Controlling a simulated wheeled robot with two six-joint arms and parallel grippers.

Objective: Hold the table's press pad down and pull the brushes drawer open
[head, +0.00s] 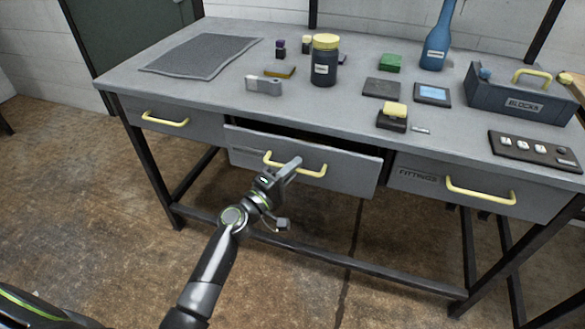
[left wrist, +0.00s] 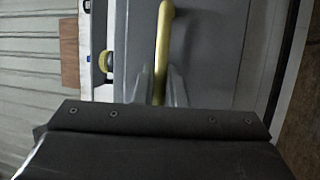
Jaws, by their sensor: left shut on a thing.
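The middle drawer (head: 345,172) of the grey table (head: 215,95) stands partly open, with a dark gap behind its front. Its label is too blurred to read. My left gripper (head: 286,168) is shut on the drawer's yellow handle (head: 313,173); the handle also runs between the fingers in the left wrist view (left wrist: 163,45). A black block with a yellow top (head: 394,112), possibly the press pad, sits near the table's front edge, with nothing touching it. A flat dark pad (head: 381,88) lies behind it. My right gripper is not in view.
The left drawer (head: 150,117) and the FITTINGS drawer (head: 430,185) are shut. A yellow-lidded jar (head: 325,65), a blue bottle (head: 436,45), a BLOCKS bin (head: 520,100) and a button panel (head: 535,150) stand on the table. The floor in front is clear.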

